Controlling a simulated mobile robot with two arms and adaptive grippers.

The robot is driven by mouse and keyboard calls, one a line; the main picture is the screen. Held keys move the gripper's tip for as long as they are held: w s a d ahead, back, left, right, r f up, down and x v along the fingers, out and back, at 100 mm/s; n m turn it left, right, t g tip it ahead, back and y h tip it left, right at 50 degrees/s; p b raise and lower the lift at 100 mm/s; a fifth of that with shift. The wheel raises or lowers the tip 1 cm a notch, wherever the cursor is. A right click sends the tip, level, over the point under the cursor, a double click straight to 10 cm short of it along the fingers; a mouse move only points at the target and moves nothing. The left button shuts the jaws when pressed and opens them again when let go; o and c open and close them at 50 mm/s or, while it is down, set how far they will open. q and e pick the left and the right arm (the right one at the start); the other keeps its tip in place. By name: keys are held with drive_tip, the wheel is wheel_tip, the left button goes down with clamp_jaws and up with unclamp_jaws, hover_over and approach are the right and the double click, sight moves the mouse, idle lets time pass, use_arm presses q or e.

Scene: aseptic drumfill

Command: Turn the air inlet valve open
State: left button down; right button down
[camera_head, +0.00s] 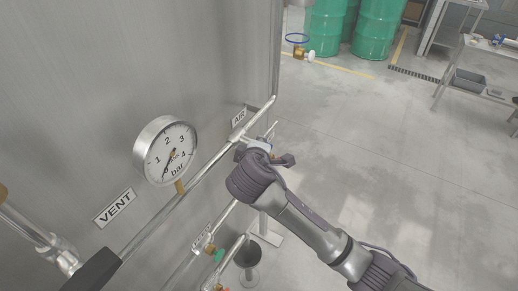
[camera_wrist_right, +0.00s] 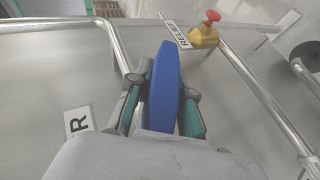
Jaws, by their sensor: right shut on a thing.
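The blue valve handle (camera_wrist_right: 162,85) stands between the fingers of my right gripper (camera_wrist_right: 166,92) in the right wrist view. The fingers press on it from both sides. In the head view my right gripper (camera_head: 264,150) is at the pipe beside the AIR label (camera_head: 239,117), and the wrist hides most of the valve. In the wrist view part of that label (camera_wrist_right: 78,122) shows at the left. I cannot tell the valve's angle against its pipe.
A pressure gauge (camera_head: 166,152) has its needle near the low end. A VENT label (camera_head: 114,208) and pipes line the steel wall. A yellow fitting with a red knob (camera_wrist_right: 206,30) sits near the RELIEF label. Green drums (camera_head: 378,30) stand behind.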

drive_tip(key=t+b, duration=0.2)
drive_tip(key=n+t+h+b, duration=0.1)
drive_tip(key=t+b, duration=0.1)
drive_tip(key=b, duration=0.1)
drive_tip(key=shift+f+h, duration=0.15)
drive_tip(key=shift+h, duration=0.15)
drive_tip(key=shift+r+n+t+h+b, duration=0.3)
drive_tip(key=shift+n+t+b, duration=0.3)
drive_tip(key=shift+b, duration=0.4)
drive_tip(key=shift+d, duration=0.1)
drive_tip(key=c, duration=1)
unclamp_jaws()
drive_tip(key=shift+r, duration=0.1)
drive_tip(key=shift+c, duration=0.2)
drive_tip(key=shift+s+t, duration=0.25)
drive_tip(key=shift+t, duration=0.05)
drive_tip(key=v, duration=1.1)
drive_tip(key=shift+s, duration=0.25)
